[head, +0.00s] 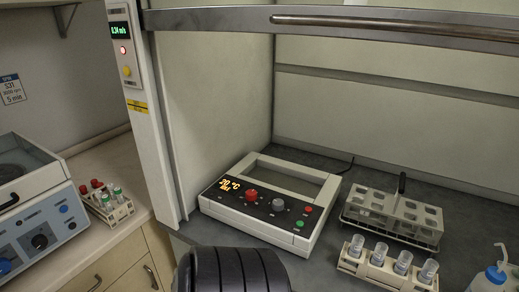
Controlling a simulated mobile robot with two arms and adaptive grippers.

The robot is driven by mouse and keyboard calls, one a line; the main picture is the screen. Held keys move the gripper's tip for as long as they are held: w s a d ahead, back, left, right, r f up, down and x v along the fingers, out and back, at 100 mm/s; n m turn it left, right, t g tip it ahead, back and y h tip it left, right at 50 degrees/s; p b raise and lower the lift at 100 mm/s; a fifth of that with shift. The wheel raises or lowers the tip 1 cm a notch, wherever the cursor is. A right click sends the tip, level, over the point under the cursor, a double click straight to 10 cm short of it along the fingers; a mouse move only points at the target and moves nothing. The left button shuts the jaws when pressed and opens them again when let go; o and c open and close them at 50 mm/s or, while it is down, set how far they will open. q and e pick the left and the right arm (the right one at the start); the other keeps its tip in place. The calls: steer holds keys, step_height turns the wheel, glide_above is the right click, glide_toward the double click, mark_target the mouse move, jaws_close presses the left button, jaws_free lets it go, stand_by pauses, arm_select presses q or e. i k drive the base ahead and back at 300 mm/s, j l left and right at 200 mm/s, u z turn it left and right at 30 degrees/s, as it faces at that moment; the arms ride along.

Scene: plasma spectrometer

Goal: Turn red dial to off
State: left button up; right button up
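The red dial (252,195) sits on the black front panel of a white heating device (303,236) inside the fume hood. A grey knob (278,204) is to the right of the red dial. The dial's pointer mark is too small to read. Neither of my grippers is in view. A black ribbed part of my own body shows at the bottom, in front of the device, and nothing touches the dial.
A grey tube rack (392,217) and a white rack with several clear tubes (383,270) stand to the right. A wash bottle (490,280) is at the lower right. The raised hood sash (330,20) crosses the top. A centrifuge (35,215) and small vial rack (108,207) are left.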

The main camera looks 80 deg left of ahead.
mark_target(251, 195)
steer(key=u, duration=2.45)
steer(key=j, duration=0.25)
steer(key=i+u, duration=0.05)
